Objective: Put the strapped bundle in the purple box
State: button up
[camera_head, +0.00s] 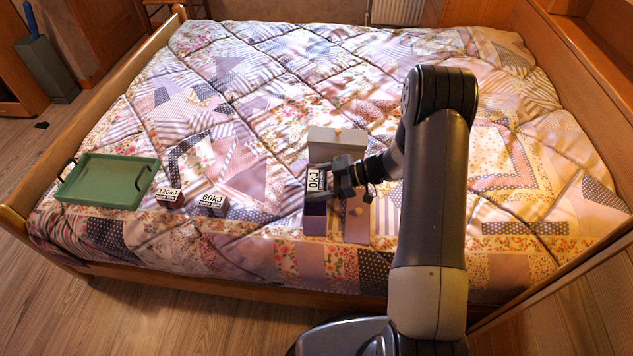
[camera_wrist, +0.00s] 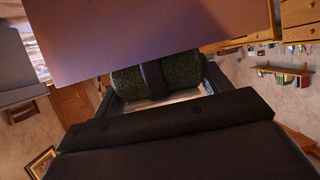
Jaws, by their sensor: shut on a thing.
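In the wrist view, my gripper (camera_wrist: 158,86) is shut on a dark green bundle (camera_wrist: 184,69) with a black strap around its middle. A broad purple surface (camera_wrist: 150,35) hides part of the bundle. In the head view, my gripper (camera_head: 335,180) is low over the bed's near side, right above a small purple box (camera_head: 315,219). A white label reading about "0kJ" (camera_head: 318,181) shows at the gripper. The bundle cannot be told apart clearly in the head view, nor whether it touches the box.
A tan block with a knob (camera_head: 357,222) stands against the purple box's right side. A pale box (camera_head: 338,145) stands behind the gripper. To the left are a block labelled 60kJ (camera_head: 213,204), one labelled 120kJ (camera_head: 170,197) and a green tray (camera_head: 108,181). The quilt (camera_head: 270,90) behind is clear.

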dwell(0.8)
jog(key=o, duration=1.1)
jog(key=shift+d, duration=0.1)
jog(key=p+v, duration=0.1)
jog(key=v, duration=0.9)
jog(key=shift+d+r+p, duration=0.15)
jog(key=shift+d+p, duration=0.1)
jog(key=shift+p, duration=0.1)
jog(key=shift+a, duration=0.1)
jog(key=b+x, duration=0.1)
jog(key=x, duration=0.9)
jog(key=shift+a+f+b, duration=0.3)
jog(key=shift+b, duration=0.05)
jog(key=shift+r, duration=0.1)
